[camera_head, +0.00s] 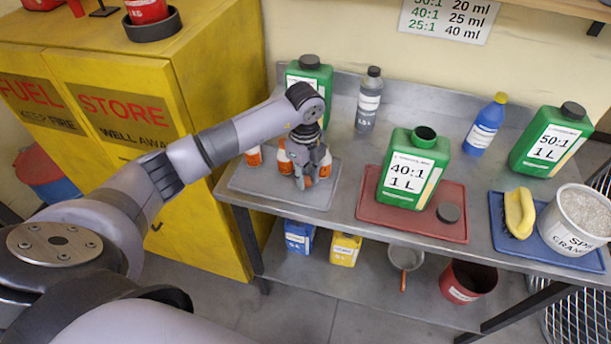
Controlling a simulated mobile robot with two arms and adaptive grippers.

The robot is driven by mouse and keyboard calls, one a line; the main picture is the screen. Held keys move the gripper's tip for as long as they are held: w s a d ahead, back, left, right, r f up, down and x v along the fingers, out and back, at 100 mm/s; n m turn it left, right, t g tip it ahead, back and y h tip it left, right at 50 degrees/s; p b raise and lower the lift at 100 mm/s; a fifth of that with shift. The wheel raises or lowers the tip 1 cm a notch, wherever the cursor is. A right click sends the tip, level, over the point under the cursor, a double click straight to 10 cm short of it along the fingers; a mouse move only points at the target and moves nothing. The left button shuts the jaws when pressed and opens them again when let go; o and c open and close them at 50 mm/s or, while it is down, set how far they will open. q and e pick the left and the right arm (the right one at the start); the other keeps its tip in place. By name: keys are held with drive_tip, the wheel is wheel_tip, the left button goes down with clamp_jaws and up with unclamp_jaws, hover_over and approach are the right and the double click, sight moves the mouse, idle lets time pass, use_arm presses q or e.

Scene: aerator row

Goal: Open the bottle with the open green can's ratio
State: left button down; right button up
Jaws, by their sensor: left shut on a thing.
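The open green can (407,180) reads "40:1 1 L" and stands without its cap on the red tray (370,208). A dark cap (448,212) lies beside it on that tray. Small orange-and-white bottles (284,160) stand on the grey mat (255,183) at the left of the bench. One more (253,157) shows left of them, partly behind my arm. My left gripper (303,180) points down among these bottles and is shut on one of them. The gripper hides most of that bottle, and its label cannot be read. My right gripper is not in view.
A capped green can (309,75) stands behind my gripper; another (552,140) reads "50:1". A grey bottle (368,103), a blue bottle (485,125), a yellow brush (519,212) and a bucket (575,220) share the bench. A wall sign (449,18) pairs 40:1 with 25 ml.

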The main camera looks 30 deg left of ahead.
use_arm(q)
drive_tip(key=shift+f, duration=0.6)
drive_tip(key=shift+f, duration=0.2)
drive_tip(key=c, duration=1.7)
unclamp_jaws()
drive_tip(key=shift+o, duration=0.2)
drive_tip(key=shift+r, duration=0.1)
